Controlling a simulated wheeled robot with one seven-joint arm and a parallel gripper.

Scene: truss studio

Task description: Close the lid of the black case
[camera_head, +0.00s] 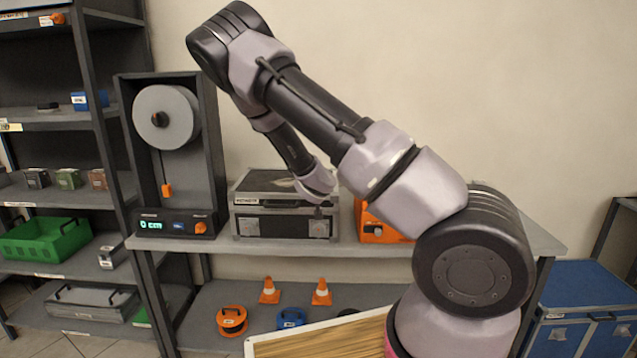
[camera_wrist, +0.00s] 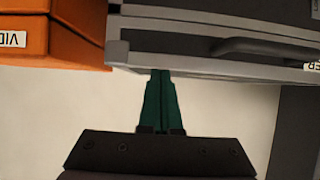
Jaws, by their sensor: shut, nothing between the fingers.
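The black case (camera_head: 275,228) stands on the grey bench in the head view, with metal corners and latches on its front. Its lid (camera_head: 262,182) lies low over the body, with a dark band between them; I cannot tell whether it is fully down. My gripper (camera_head: 318,212) is at the case's front right, partly hidden by my wrist. In the wrist view, the shut green fingers (camera_wrist: 160,75) reach the grey edge of the case (camera_wrist: 225,68), beside its dark handle (camera_wrist: 262,46). The fingers hold nothing; contact with the edge is unclear.
An orange box (camera_head: 372,228) stands close right of the case, also at upper left in the wrist view (camera_wrist: 50,35). A dark reel unit (camera_head: 175,150) stands left. The wall is behind.

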